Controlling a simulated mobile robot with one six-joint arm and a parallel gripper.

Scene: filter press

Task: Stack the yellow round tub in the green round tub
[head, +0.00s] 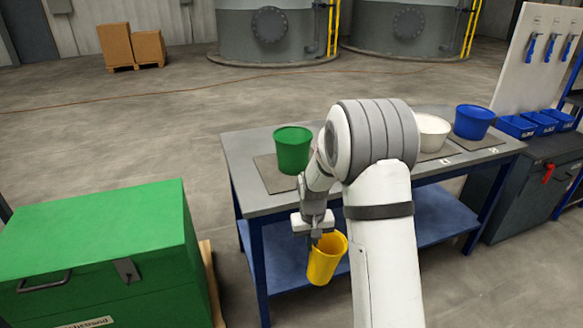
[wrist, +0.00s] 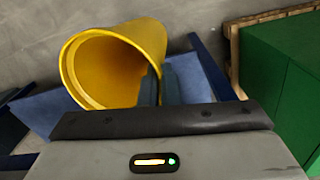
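The yellow round tub (head: 326,260) hangs tilted from my gripper (head: 318,238), in front of the table's near edge and above the blue lower shelf. In the wrist view the yellow tub (wrist: 120,65) shows its open mouth, and my gripper's dark fingers (wrist: 160,85) are closed on its wall at the right side. The green round tub (head: 292,150) stands upright on a dark mat on the left part of the table top, behind and above the yellow tub. The inside bottom of the green tub is hidden.
The grey-topped table (head: 245,160) also carries a white tub (head: 433,133) and a blue tub (head: 473,121) on mats to the right. A large green chest (head: 100,250) stands left of the table. My arm hides the table's middle.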

